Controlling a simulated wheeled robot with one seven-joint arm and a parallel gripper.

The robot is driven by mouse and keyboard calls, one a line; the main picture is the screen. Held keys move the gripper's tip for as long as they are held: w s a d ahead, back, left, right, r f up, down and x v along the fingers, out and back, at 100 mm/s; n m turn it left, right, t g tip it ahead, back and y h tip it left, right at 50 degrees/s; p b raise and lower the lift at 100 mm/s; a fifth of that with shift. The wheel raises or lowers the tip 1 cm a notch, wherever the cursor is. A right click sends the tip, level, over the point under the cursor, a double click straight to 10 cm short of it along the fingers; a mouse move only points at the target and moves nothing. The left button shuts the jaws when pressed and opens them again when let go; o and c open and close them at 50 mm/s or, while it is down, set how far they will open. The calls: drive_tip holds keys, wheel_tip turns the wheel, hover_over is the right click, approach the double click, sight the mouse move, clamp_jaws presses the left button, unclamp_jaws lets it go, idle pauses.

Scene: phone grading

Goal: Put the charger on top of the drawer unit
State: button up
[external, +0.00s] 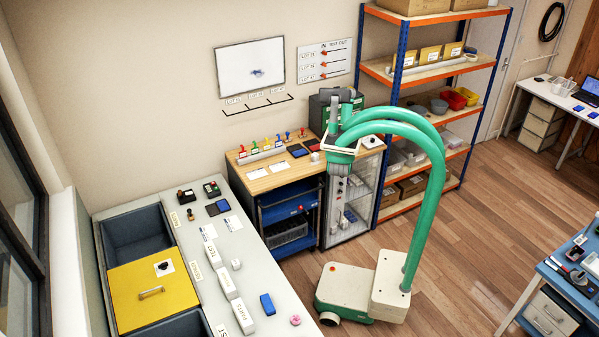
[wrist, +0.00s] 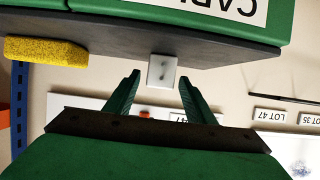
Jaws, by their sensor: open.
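My gripper (wrist: 159,82) is open, with its two dark green fingers apart. The charger (wrist: 163,72), a small white block with a grey prong or dot on its face, is between the fingertips with a gap on each side. It appears to rest against the dark grey top of the green drawer unit (wrist: 150,20), which shows upside down in the wrist view with a partly cut-off label. In the external view the drawer unit (external: 318,108) stands at the back of the wooden bench, partly hidden by my arm. The charger cannot be made out there.
A yellow sponge (wrist: 46,51) is on the same top, left of the charger in the wrist view. The wooden bench (external: 262,185) holds a row of coloured items. Blue-and-orange shelving (external: 388,100) stands close on the right. A grey counter (external: 270,275) with bins is at left.

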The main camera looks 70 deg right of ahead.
drive_tip(key=v, duration=1.1)
drive_tip(key=shift+w+d, duration=0.1)
